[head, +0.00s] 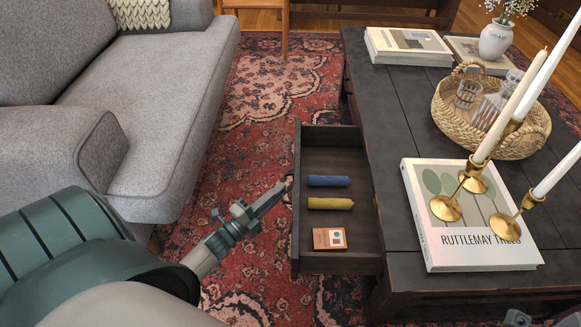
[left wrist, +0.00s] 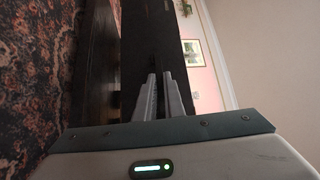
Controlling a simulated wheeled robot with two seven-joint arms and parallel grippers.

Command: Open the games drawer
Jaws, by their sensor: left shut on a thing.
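The games drawer (head: 336,262) is pulled out from the left side of the dark coffee table (head: 397,130). Inside lie a blue roll (head: 328,181), a yellow roll (head: 330,203) and a small orange-brown box (head: 329,238). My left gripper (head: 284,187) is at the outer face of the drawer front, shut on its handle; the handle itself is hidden. In the left wrist view the fingers (left wrist: 160,95) point at the dark drawer front (left wrist: 150,40). A small grey part at the bottom right edge of the head view seems to be my right gripper (head: 517,318).
A grey sofa (head: 150,80) stands left of the drawer, with patterned red rug (head: 265,110) between. The tabletop holds a white book (head: 430,235), brass candlesticks (head: 473,180) with white candles, a wicker tray (head: 530,140), more books (head: 408,45) and a vase (head: 495,40).

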